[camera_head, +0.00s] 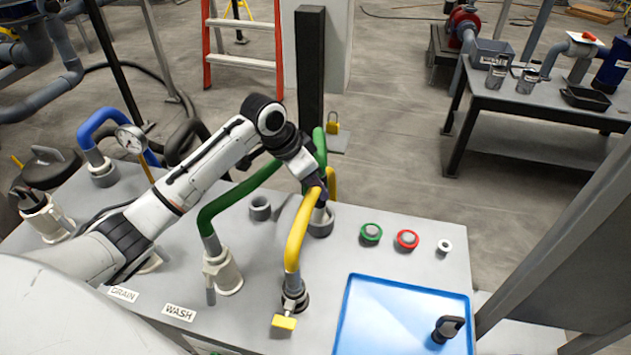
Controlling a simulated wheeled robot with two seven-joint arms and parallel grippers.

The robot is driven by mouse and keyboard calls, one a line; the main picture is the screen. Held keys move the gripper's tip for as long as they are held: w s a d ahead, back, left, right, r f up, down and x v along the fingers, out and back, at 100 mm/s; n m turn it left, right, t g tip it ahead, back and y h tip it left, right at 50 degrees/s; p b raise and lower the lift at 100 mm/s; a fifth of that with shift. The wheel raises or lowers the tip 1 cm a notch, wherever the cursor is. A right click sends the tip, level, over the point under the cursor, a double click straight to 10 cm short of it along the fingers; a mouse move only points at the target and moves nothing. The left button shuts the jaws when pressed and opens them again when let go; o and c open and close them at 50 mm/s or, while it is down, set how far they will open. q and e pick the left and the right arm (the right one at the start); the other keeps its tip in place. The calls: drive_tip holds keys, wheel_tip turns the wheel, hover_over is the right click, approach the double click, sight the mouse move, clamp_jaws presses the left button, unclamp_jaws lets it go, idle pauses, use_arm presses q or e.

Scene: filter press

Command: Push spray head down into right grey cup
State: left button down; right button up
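My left arm comes in from the left, and its gripper (318,193) points down at the right grey cup (320,228). The fingers are small and partly covered by the yellow hose, so I cannot tell whether they are open or shut. A light grey piece (319,213), seemingly the spray head, stands upright in or just over the cup's mouth, below the gripper. Its depth in the cup is unclear. A second grey cup (260,208) to the left looks empty. My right gripper is not in view.
Yellow (297,245) and green (237,190) hoses arch close to the gripper. A dark post (310,65) stands behind. Green (371,233) and red (407,239) buttons lie right of the cup. A blue tray (385,310) holds a black-handled item (447,328).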

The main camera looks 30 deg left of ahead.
use_arm(q)
drive_tip(key=shift+f, duration=0.15)
drive_tip(key=c, duration=1.4)
unclamp_jaws()
drive_tip(key=shift+o, duration=0.2)
drive_tip(key=v, duration=1)
